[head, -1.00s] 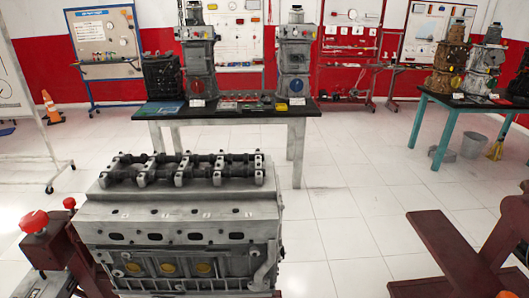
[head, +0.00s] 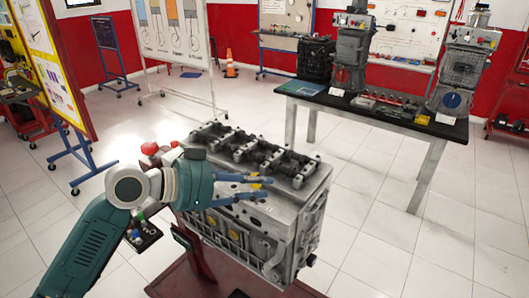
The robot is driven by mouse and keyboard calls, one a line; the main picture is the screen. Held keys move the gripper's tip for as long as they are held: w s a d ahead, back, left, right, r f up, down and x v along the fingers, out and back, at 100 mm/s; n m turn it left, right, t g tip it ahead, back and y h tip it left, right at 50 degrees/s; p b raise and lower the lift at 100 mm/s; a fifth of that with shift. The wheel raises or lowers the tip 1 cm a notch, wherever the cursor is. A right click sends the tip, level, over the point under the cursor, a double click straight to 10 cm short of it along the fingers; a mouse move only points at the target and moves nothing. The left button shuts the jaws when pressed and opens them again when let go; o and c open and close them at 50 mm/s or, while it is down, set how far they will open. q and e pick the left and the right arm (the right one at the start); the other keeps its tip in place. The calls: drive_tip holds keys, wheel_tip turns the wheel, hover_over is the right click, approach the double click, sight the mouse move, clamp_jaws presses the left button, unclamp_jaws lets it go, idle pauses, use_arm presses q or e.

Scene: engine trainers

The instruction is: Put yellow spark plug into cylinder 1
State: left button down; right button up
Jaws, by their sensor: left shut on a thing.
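The engine block (head: 312,212) stands on a dark red stand, with a black camshaft assembly (head: 262,153) along its top. My left gripper (head: 268,188) reaches in from the left over the engine's front top ledge. It is shut on a small yellow piece, the yellow spark plug (head: 256,183), at its blue fingers. The fingers hide part of the ledge and its holes, so I cannot tell which cylinder hole lies under the plug, or whether the plug touches the engine. My right gripper is not in view.
A small dark tray (head: 150,237) with coloured tops stands left of the engine, below my arm. A red knob (head: 150,149) sits behind my wrist. A black-topped table (head: 390,117) with engine models stands behind right. The floor at right is clear.

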use_arm(q)
drive_tip(key=shift+w+d+f+b, duration=0.4)
drive_tip(key=shift+w+f+b, duration=0.2)
drive_tip(key=shift+w+b, duration=0.3)
drive_tip(key=shift+w+d+f+b, duration=0.35)
drive_tip(key=shift+w+f+b, duration=0.2)
drive_tip(key=shift+w+b, duration=0.25)
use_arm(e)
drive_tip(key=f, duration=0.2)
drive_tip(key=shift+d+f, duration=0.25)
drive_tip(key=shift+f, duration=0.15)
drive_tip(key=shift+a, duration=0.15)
use_arm(q)
drive_tip(key=shift+r, duration=0.1)
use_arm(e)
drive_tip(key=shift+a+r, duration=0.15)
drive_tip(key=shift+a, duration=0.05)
use_arm(q)
drive_tip(key=shift+f, duration=0.3)
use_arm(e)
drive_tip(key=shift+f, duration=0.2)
use_arm(q)
drive_tip(key=shift+f+b, duration=0.3)
drive_tip(key=shift+f, duration=0.05)
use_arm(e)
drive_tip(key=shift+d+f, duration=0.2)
